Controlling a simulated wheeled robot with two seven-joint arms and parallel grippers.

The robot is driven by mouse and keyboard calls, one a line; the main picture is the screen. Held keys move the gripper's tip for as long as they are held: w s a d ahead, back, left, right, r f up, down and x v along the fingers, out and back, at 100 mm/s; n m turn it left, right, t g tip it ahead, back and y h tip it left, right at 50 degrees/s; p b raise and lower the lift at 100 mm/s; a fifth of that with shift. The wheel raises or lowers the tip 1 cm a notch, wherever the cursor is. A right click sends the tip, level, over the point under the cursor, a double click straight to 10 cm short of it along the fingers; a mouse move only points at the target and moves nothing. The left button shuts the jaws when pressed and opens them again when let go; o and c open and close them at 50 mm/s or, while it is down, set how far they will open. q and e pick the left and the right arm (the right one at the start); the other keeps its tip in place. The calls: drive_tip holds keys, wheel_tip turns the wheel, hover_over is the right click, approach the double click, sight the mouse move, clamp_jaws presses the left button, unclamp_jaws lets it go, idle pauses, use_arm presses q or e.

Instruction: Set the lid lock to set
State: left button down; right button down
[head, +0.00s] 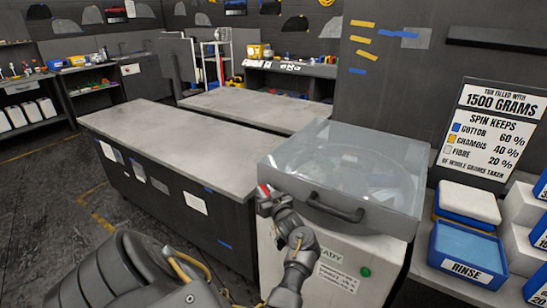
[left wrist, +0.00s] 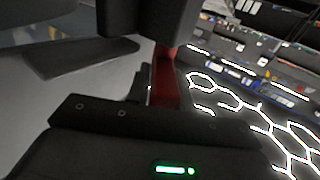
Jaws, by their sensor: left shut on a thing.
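The spin machine (head: 385,248) is a pale box with a clear lid (head: 345,150) that lies closed, with a dark handle (head: 335,207) at its front. The lid lock (head: 264,189) shows as a small red piece at the machine's front left corner. My left gripper (head: 268,198) is shut on it, left of the handle. In the left wrist view the red lock (left wrist: 165,80) stands between the dark fingers, and they hide part of it. I cannot tell which setting the lock is in. My right gripper is not in view.
A green button (head: 366,271) and a partly hidden "READY" label (head: 331,256) are on the machine's front. A long grey counter (head: 170,140) stands to the left. A blue rinse tub (head: 468,252) and a sign (head: 490,135) are at the right. Open floor lies far left.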

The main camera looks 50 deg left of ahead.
use_arm(q)
drive_tip(key=shift+r, duration=0.2)
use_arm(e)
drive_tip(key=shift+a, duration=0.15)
use_arm(q)
drive_tip(key=c, duration=1.6)
unclamp_jaws()
drive_tip(key=o, duration=0.3)
drive_tip(key=shift+a+f, duration=0.1)
drive_tip(key=shift+d, duration=0.45)
drive_tip(key=p+v, duration=0.2)
drive_tip(key=v, duration=0.5)
drive_tip(key=shift+d, duration=0.15)
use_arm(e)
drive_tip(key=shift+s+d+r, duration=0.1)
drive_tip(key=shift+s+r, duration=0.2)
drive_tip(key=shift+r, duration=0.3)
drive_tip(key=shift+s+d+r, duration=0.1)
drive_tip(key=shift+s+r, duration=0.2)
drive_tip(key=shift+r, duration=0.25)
